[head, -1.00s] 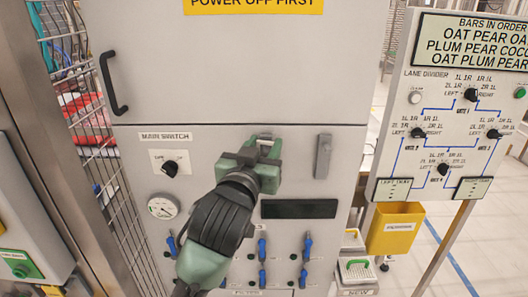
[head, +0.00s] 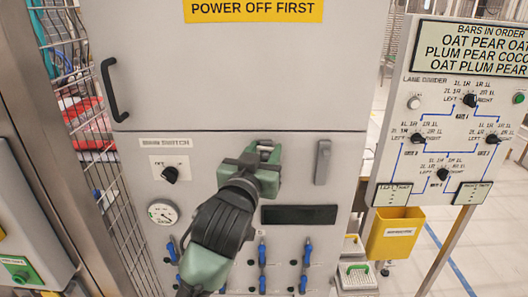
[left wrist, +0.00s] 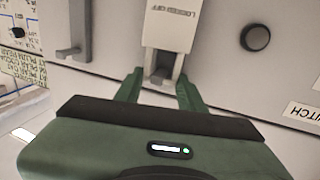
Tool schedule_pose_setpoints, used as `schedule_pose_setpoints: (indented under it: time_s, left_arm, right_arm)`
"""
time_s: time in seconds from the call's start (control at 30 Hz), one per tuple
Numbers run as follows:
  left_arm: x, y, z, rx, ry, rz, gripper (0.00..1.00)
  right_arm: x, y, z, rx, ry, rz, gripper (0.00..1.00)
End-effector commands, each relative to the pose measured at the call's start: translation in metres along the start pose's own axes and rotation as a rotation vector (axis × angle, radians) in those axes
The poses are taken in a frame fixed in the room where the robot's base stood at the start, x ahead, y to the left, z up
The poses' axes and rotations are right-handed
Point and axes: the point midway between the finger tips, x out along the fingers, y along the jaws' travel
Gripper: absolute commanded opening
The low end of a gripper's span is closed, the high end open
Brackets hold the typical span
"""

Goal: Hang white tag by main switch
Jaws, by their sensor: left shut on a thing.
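The white tag (left wrist: 176,24), lettered "LOCKED OFF", is large in the left wrist view, where it appears upside down. My left gripper (left wrist: 160,82) is shut on the tag's narrow end, with one green finger on each side. In the head view the left gripper (head: 266,155) is in front of the grey cabinet, right of the main switch (head: 170,174), and mostly hides the tag. The switch's black knob also shows in the left wrist view (left wrist: 255,38), apart from the tag. My right gripper is not in view.
A vertical grey handle (head: 323,162) is right of the gripper. A dark display (head: 299,215) and several blue-handled parts are below. A black door handle (head: 112,90) is upper left. A yellow bin (head: 395,235) hangs at the right.

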Motion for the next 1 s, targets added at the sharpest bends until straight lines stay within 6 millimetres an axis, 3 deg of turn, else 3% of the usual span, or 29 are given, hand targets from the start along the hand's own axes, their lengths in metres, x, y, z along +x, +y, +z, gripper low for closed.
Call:
schedule_pose_setpoints:
  time_s: [0.03,0.1,0.5,1.0]
  left_arm:
    - [0.0,0.0,0.0,0.0,0.001,0.0,0.45]
    - [0.0,0.0,0.0,0.0,0.001,0.0,0.64]
    - [-0.004,0.0,0.001,0.0,0.001,0.0,0.65]
    - [-0.075,0.0,0.002,0.0,-0.001,0.0,0.65]
  right_arm:
    - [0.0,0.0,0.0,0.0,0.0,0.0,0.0]
    - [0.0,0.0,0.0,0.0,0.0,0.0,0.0]
    - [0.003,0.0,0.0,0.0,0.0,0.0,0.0]
    - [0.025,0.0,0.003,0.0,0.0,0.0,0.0]
